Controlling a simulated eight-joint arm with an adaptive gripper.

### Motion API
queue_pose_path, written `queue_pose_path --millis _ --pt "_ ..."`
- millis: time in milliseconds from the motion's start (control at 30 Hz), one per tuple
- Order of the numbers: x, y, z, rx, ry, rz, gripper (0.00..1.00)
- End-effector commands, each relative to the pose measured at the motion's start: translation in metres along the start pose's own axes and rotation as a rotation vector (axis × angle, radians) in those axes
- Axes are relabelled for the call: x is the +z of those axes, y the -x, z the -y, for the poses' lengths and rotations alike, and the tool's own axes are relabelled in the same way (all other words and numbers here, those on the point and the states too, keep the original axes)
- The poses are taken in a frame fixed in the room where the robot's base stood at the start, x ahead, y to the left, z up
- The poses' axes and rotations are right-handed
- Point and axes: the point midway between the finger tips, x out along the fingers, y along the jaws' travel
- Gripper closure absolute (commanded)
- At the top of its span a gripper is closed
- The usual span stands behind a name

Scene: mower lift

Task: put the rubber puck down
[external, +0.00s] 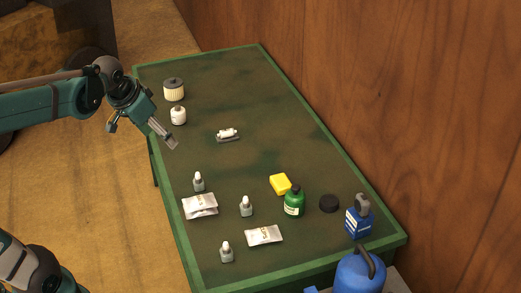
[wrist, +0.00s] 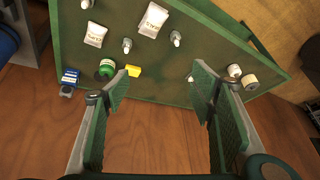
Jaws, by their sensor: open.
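The rubber puck, a flat black disc (external: 329,203), lies on the green-edged table (external: 374,249) near its right edge. It sits between the green bottle (external: 294,203) and the blue container (external: 358,220). My gripper (external: 165,138) is over the table's left edge in the external view, far from the puck. In the wrist view my gripper (wrist: 160,88) has its two fingers wide apart, with nothing between them.
A yellow block (external: 280,184) is beside the green bottle. A white jar (external: 178,115) and ribbed filter (external: 174,89) are at the back left. The table's back right is clear, beside a wooden wall (external: 400,90).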

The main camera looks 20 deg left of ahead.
Motion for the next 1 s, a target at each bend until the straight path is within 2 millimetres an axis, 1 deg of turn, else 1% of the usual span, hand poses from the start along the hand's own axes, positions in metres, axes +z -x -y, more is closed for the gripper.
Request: queue_pose_path --millis 33,100,300,500,600,733,1000 --pt "0.011 0.003 0.002 -0.008 0.021 -0.007 0.45" --pt "0.024 0.006 0.005 -0.018 0.054 -0.017 0.45" --pt "0.061 0.014 0.012 -0.046 0.144 -0.049 0.45" --pt "0.096 0.017 0.016 -0.070 0.230 -0.081 0.45" --pt "0.108 0.018 0.018 -0.078 0.262 -0.094 0.45" --pt "0.118 0.017 0.019 -0.085 0.288 -0.104 0.45" --pt "0.122 0.017 0.019 -0.089 0.301 -0.109 0.45"
